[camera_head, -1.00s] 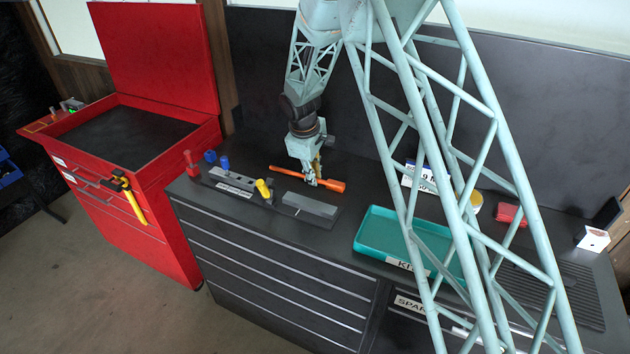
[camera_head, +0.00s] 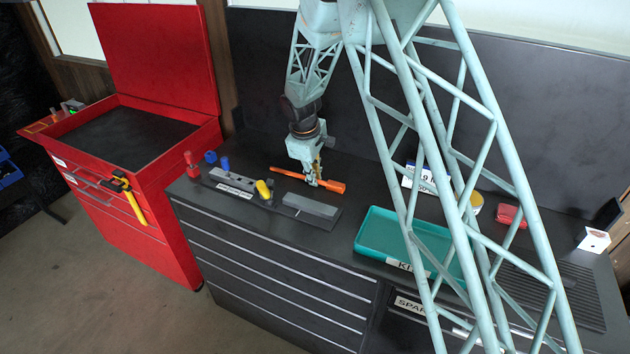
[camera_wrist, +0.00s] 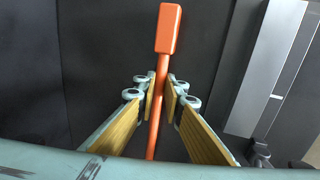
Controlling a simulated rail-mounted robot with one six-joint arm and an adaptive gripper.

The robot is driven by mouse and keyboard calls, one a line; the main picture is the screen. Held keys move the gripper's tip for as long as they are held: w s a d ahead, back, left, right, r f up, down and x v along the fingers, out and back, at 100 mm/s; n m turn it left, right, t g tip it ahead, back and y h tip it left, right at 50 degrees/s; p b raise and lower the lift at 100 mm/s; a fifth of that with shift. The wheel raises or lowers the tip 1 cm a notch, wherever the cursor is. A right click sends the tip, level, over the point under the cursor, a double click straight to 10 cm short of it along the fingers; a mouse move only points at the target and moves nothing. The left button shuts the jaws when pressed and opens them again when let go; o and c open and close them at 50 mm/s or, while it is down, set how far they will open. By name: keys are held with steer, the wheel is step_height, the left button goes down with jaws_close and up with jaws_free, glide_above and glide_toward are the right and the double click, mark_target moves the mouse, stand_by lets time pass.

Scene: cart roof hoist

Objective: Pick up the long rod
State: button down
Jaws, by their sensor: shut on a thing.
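The long rod (camera_head: 287,172) is orange with a thicker block-like end on the right, and it lies along the dark worktop behind a grey bar. In the wrist view the rod (camera_wrist: 163,75) runs between the two wood-padded fingers of my gripper (camera_wrist: 159,97), with its thick end beyond the fingertips. My gripper (camera_head: 313,178) points down over the rod and is shut on its thin shaft near the thick end. Whether the rod touches the worktop or is slightly raised I cannot tell.
A dark fixture with a grey bar (camera_head: 311,206) sits in front of the rod. Red, blue and yellow pegs stand to the left, the yellow one (camera_head: 264,189) nearest. A teal tray (camera_head: 378,233) is to the right. A red tool chest (camera_head: 150,190) stands at far left.

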steer(key=shift+r, duration=0.15)
step_height(320, 180, up, 10)
stand_by(0.7)
stand_by(0.7)
